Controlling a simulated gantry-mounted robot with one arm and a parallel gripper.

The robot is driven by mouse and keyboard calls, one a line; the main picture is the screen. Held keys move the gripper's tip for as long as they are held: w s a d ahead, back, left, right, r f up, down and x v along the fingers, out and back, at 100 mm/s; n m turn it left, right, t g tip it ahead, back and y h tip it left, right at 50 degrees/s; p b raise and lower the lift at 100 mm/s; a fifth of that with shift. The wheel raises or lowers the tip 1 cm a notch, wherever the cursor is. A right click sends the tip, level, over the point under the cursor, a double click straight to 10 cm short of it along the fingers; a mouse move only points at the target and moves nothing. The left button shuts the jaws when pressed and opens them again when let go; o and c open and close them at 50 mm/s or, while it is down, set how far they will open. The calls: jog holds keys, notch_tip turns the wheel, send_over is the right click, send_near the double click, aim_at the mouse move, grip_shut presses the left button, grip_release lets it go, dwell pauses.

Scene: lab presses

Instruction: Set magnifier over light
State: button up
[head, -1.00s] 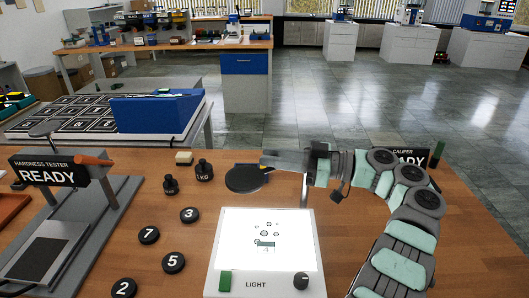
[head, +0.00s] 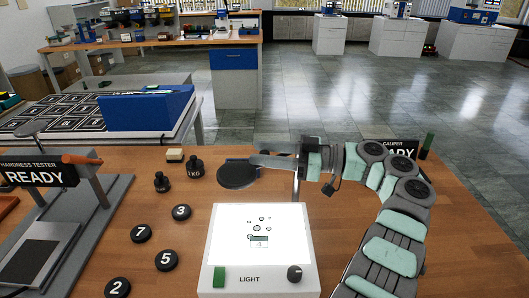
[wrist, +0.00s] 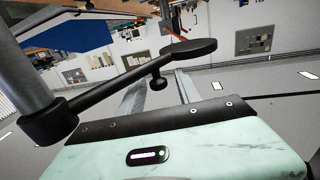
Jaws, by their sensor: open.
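The magnifier is a round black disc (head: 238,174) on a thin arm, standing out from an upright post (head: 299,185) behind the light box. The light box (head: 207,262) is white, with a glowing top showing small ring marks, a green block and a black knob at its front. The disc is behind and left of the glowing top, not over it. My gripper (head: 262,160) is open beside the magnifier arm, just behind the disc. Contact is unclear.
Black numbered weights (head: 165,261) lie left of the light box. Black weights (head: 194,168) and a pale block (head: 174,155) stand behind them. The hardness tester (head: 75,200) fills the left side. A caliper sign (head: 400,147) stands behind my arm.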

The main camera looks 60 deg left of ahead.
aim_at(264, 152)
notch_tip(264, 152, up, 20)
jog(key=p, duration=1)
jog(key=shift+o, duration=0.2)
